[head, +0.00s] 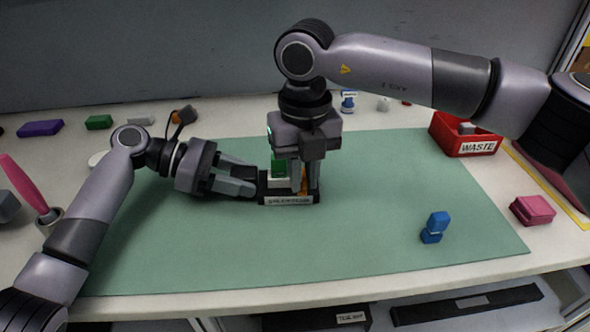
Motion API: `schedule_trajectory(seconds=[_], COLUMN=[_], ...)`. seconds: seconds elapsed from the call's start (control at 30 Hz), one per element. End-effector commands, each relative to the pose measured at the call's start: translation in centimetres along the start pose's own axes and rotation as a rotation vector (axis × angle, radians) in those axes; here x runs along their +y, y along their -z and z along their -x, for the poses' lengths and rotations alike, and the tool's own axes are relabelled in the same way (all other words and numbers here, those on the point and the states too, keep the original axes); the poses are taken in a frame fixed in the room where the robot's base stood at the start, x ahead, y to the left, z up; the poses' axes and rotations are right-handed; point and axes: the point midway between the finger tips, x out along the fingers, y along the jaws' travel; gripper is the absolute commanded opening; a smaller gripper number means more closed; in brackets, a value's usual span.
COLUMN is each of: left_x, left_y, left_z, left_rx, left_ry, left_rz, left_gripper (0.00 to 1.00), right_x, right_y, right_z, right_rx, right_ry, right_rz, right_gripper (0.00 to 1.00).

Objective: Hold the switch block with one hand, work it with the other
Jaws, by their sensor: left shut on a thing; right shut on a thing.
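The switch block (290,201) stands on the green mat (380,228) near its middle. It has a dark base with a white label on its front. A green part (278,169) and an orange part show on top. My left gripper (254,187) comes in from the left and is shut on the block's left end. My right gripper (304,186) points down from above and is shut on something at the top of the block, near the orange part. Its fingers hide much of the block's top, so I cannot tell exactly which part it grips.
A red waste bin (465,145) stands at the back right. A blue piece (433,228) stands on the mat's right part, and a pink block (532,210) lies off the mat. Purple (40,128) and green (99,122) blocks lie at the back left. The front of the mat is clear.

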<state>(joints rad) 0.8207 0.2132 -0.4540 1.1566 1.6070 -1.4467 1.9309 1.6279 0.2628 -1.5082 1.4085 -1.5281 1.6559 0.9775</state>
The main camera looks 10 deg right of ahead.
Motion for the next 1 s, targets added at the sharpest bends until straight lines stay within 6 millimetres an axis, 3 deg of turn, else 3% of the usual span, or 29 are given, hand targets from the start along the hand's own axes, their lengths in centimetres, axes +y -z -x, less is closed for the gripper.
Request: schedule_trajectory(seconds=[0.6,1.0], left_x=[0.0,0.0], left_y=[0.2,0.2], left_z=[0.0,0.1], left_rx=[0.005,0.005], left_ry=[-0.001,-0.001], left_rz=[0.003,0.003], left_gripper=[0.00,0.00], right_x=[-2.9,-3.8], right_y=[0.3,0.0], right_z=[0.1,0.1], right_rx=[0.000,-0.001], right_ry=[0.002,0.002], right_rz=[0.551,0.749], right_gripper=[0.00,0.00])
